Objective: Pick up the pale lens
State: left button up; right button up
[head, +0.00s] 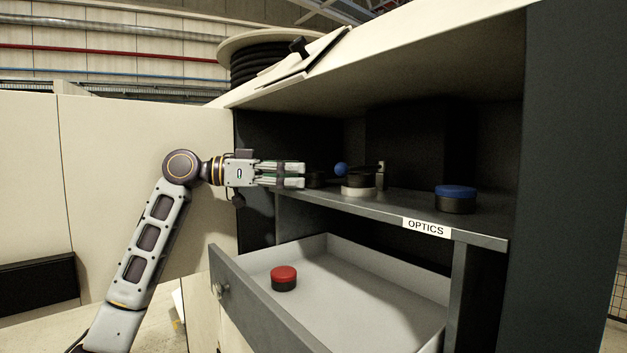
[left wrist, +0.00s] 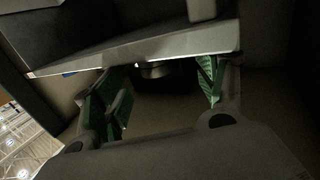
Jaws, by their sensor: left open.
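A dark round piece with a pale disc (head: 358,191) at its base stands on the shelf marked OPTICS, in the head view; the pale disc is the only pale lens-like thing I see. My left gripper (head: 303,175) reaches in level from the left, open, its fingertips pointing right toward it. A small dark round thing (head: 316,180) sits just beyond the fingertips, short of the pale disc. In the left wrist view a dark round thing (left wrist: 155,70) shows beyond and between the open green-padded fingers (left wrist: 163,85); I cannot tell which it is. My right gripper is out of view.
A blue-topped dark puck (head: 455,199) stands at the right of the shelf (head: 410,205). A blue ball (head: 341,169) shows by the pale disc. Below, an open drawer (head: 370,290) holds a red-topped puck (head: 284,278). The cabinet top overhangs the shelf.

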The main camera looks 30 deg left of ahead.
aim_at(315, 172)
pick_arm(q)
jog(key=shift+p+x, duration=0.7)
jog(key=shift+x, duration=1.75)
jog(key=shift+r, duration=0.1)
jog(key=shift+c, duration=0.4)
jog(key=c, duration=1.1)
jog(key=shift+d+p, duration=0.1)
jog(key=shift+p, duration=0.25)
